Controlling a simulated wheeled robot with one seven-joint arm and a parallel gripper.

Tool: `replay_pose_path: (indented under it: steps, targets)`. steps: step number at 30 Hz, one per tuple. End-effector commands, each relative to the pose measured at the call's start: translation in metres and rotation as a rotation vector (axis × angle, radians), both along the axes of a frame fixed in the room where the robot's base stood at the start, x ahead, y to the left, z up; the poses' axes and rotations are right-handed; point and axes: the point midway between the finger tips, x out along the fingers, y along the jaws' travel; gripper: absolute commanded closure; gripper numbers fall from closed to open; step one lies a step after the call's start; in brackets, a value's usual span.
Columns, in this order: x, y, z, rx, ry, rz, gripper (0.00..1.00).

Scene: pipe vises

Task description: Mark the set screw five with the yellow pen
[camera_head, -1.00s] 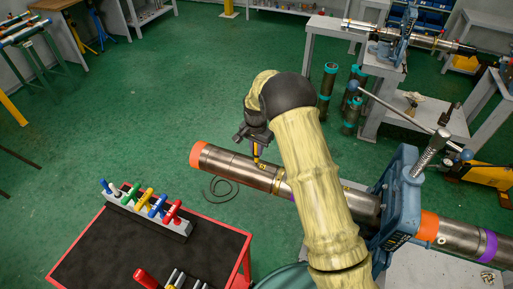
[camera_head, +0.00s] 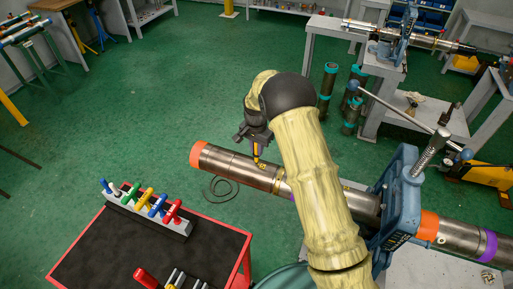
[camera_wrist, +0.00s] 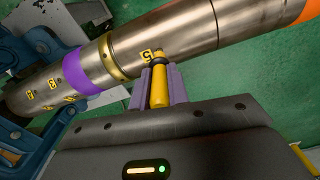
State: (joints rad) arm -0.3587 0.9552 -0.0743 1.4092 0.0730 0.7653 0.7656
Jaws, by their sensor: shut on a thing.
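My gripper (camera_head: 257,146) is shut on the yellow pen (camera_wrist: 159,88). In the wrist view the pen stands between the two purple-grey fingers, its dark tip pointing at the pipe. The steel pipe (camera_head: 225,160) is held in the blue vise (camera_head: 402,200).
More yellow labels (camera_wrist: 52,83) sit further left on the pipe, beyond a brass ring (camera_wrist: 114,60) and a purple band (camera_wrist: 88,70). A red-edged cart (camera_head: 215,225) holds a rack of coloured pens (camera_head: 150,204). Green floor is open behind the pipe.

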Motion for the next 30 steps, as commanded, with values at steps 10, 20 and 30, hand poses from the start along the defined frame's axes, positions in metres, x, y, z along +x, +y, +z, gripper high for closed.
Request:
replay_pose_path:
  steps: [10, 20, 30]
  targets:
    - [-0.001, -0.001, -0.001, -0.002, 0.005, -0.001, 0.98]
    - [-0.001, 0.001, 0.016, -0.001, 0.002, 0.002, 0.98]
    - [-0.001, 0.001, 0.033, 0.000, 0.001, 0.001, 0.98]
